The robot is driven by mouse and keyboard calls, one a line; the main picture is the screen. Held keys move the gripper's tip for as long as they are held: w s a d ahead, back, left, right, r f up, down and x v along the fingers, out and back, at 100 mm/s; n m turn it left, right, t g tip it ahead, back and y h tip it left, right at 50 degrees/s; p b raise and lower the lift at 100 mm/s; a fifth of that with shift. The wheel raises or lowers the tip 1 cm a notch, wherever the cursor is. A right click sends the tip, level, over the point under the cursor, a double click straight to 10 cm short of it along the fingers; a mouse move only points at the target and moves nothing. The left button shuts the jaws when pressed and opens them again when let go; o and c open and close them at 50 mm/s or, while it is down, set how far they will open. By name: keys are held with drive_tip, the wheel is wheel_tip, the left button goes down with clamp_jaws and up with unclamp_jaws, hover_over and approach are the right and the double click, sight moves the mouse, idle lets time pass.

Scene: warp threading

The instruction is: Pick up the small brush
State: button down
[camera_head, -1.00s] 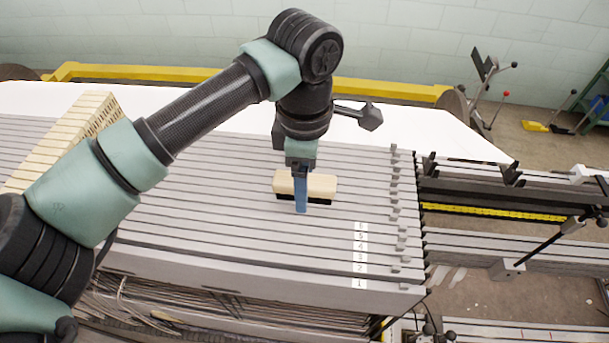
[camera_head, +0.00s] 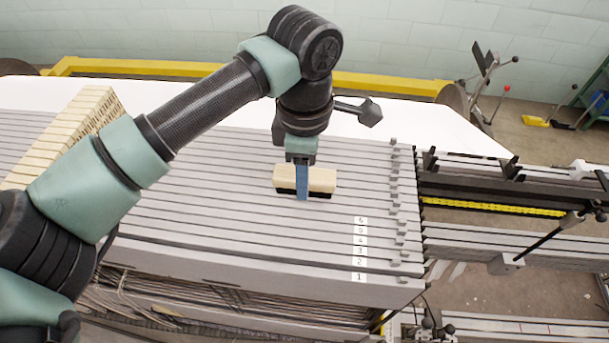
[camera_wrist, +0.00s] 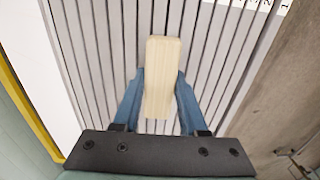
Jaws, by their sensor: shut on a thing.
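The small brush (camera_head: 322,180) has a pale wooden block and dark bristles along its lower edge. It is over the right part of the grey slatted surface (camera_head: 220,215). In the wrist view the brush (camera_wrist: 162,78) lies lengthwise between the two blue fingers. My gripper (camera_head: 302,190) is shut on the middle of the brush, with one blue finger in front of it. The other finger is hidden in the head view, and both show in the wrist view (camera_wrist: 158,98). I cannot tell for sure whether the bristles are clear of the slats.
Numbered labels (camera_head: 360,248) and small grey clips (camera_head: 397,210) run along the slats to the right of the brush. A row of wooden blocks (camera_head: 62,138) stands at the left. Metal rails (camera_head: 500,235) lie beyond the right edge. The slats around the brush are clear.

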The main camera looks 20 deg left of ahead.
wheel_tip(320, 180, up, 10)
drive_tip(key=b, duration=0.4)
drive_tip(key=c, duration=1.1)
unclamp_jaws()
drive_tip(key=shift+c, duration=0.2)
clamp_jaws()
drive_tip(key=shift+s, duration=0.1)
